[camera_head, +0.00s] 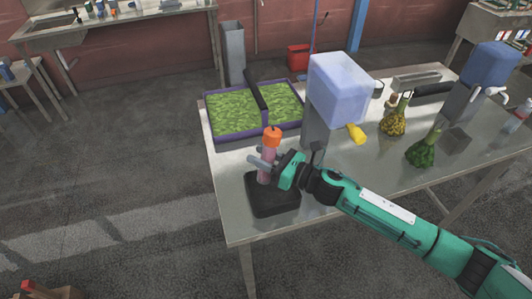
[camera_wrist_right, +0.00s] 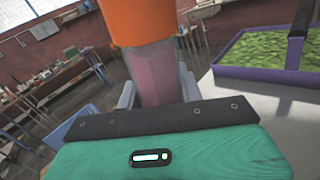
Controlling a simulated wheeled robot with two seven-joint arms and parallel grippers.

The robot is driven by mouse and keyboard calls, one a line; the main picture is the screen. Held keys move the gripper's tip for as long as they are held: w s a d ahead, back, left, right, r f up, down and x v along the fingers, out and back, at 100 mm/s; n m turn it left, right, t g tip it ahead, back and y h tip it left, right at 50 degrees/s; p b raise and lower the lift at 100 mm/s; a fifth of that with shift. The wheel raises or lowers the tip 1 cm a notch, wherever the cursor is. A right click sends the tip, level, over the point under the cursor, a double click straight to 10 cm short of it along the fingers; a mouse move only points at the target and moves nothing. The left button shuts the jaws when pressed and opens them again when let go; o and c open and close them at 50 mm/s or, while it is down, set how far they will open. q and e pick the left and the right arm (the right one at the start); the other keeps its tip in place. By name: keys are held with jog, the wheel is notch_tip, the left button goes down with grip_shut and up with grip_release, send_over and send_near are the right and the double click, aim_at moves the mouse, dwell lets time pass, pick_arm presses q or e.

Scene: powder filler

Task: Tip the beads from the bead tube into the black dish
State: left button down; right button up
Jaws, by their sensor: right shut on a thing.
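The bead tube (camera_head: 265,172) is a pinkish, see-through tube with an orange top (camera_head: 271,136). It stands about upright in the head view. My right gripper (camera_head: 264,163) is shut on the tube. The wrist view shows the tube body (camera_wrist_right: 155,72) between the fingers, with the orange top (camera_wrist_right: 141,20) above. The black dish (camera_head: 272,207) is a square dark dish at the table's near left corner. The tube is over the back part of the dish in the head view; its lower end is partly hidden, so I cannot tell if it touches. My left gripper is not in view.
A purple-rimmed tray of green material (camera_head: 232,122) lies behind on the metal table (camera_head: 340,183). A dispenser with a pale blue block top (camera_head: 338,90) and yellow spout stands right of the tube. Two bulbous flasks (camera_head: 424,150) (camera_head: 394,122) stand farther right.

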jog(key=s+a+f+m+t+h, duration=0.1)
jog(key=s+a+f+m+t, duration=0.1)
jog(key=m, duration=1)
jog(key=s+a+f+m+t+h, duration=0.1)
jog(key=m+t, duration=0.4)
jog(key=m, duration=0.7)
jog(key=shift+s+a+f+h, duration=0.3)
jog(key=shift+s+a+f, duration=0.2)
jog(key=shift+s+f, duration=0.35)
jog(key=shift+w+f, duration=0.1)
dwell(1.6)
